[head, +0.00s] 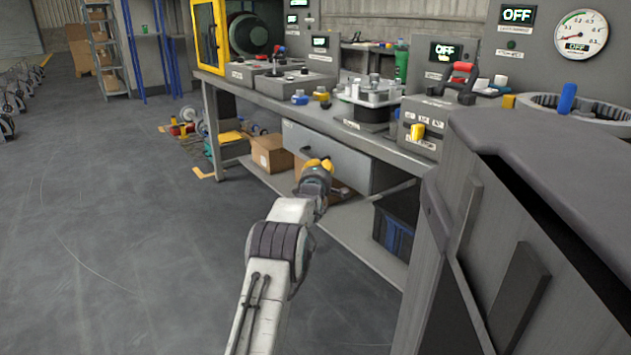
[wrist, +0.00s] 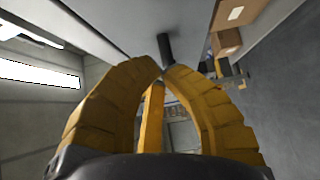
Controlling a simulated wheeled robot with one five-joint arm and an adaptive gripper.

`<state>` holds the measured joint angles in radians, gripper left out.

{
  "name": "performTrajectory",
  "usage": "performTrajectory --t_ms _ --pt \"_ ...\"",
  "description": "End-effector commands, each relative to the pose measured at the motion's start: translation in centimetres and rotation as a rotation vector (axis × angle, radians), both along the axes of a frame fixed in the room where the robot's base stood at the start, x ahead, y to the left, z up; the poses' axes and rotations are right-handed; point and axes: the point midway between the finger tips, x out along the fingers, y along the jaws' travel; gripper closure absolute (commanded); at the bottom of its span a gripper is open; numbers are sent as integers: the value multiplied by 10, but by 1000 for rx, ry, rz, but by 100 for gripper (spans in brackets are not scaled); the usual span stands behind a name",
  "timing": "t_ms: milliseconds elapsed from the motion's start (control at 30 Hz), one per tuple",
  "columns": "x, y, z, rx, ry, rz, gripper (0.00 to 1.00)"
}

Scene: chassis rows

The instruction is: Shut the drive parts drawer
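A grey drawer (head: 345,168) hangs under the workbench top, with its flat front facing the aisle. Part of its side shows at the right, so it appears to stand out somewhat; how far is hard to tell. My gripper (head: 319,164), with yellow fingers, is in front of the lower part of the drawer front in the head view and hides part of it. In the wrist view my gripper (wrist: 163,72) has its fingertips together, with nothing visible between them. A dark round bar (wrist: 165,48) shows just beyond the tips; whether they touch it is unclear.
The workbench (head: 262,101) carries machines and a green bottle (head: 401,62). Cardboard boxes (head: 271,153) and a dark blue crate (head: 396,229) sit on its lower shelf (head: 352,238). A grey cabinet (head: 505,215) stands close at right.

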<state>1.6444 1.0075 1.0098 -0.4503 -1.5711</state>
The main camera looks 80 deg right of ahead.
Motion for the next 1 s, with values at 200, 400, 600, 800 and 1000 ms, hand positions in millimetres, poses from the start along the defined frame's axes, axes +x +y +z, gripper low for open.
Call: performTrajectory --t_ms 200,400,600,800,1000 --pt "1 16 1 2 0 0 100" --pt "3 36 1 2 0 0 100" --pt "4 55 0 3 0 0 100" --pt "6 72 0 2 0 0 100" --pt "6 82 0 2 0 0 100"
